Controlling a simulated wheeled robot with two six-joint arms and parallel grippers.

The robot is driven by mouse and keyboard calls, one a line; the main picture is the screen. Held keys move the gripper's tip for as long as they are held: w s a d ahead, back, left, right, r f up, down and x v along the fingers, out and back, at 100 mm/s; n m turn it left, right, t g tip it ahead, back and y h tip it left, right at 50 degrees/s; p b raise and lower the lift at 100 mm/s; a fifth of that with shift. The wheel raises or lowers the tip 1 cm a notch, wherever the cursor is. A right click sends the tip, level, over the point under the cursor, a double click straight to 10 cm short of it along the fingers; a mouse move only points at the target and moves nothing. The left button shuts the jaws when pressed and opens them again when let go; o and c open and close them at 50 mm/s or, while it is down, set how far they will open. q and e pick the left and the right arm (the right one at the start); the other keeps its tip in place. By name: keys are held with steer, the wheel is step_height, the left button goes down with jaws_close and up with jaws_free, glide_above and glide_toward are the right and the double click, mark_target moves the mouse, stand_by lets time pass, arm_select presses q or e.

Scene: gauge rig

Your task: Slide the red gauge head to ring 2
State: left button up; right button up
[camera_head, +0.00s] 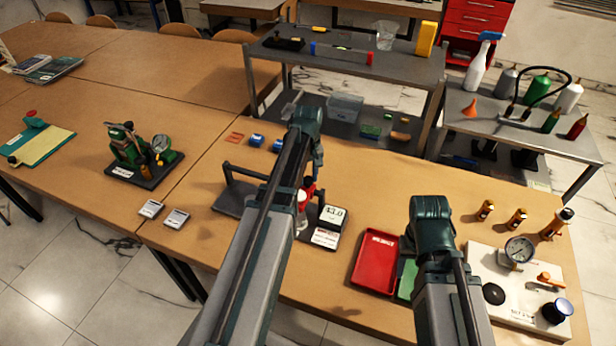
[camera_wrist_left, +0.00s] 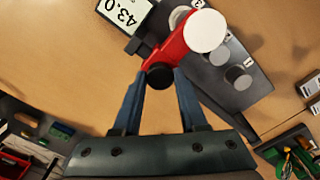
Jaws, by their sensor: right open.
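The red gauge head (camera_wrist_left: 170,48) has a white round end and a black knob. It also shows in the head view (camera_head: 308,188), partly behind my left arm. The fingers of my left gripper (camera_wrist_left: 160,80) are closed against both sides of the black knob; its fingertips are hidden in the head view. A dark base plate (camera_head: 232,197) lies under the head. Grey round rings (camera_wrist_left: 238,77) on it have small number marks, one reading 1; the white end covers part of this area. A display (camera_head: 333,216) reads 43.0. My right gripper (camera_head: 432,245) is near the red tray, fingers mostly hidden.
A red tray (camera_head: 374,262) and a white board with a dial gauge (camera_head: 519,249) are on the right. Blue blocks (camera_head: 256,140) lie behind the rig. Shelving stands beyond the table.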

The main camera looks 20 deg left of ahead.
arm_select(q)
jaws_close()
stand_by(1.0)
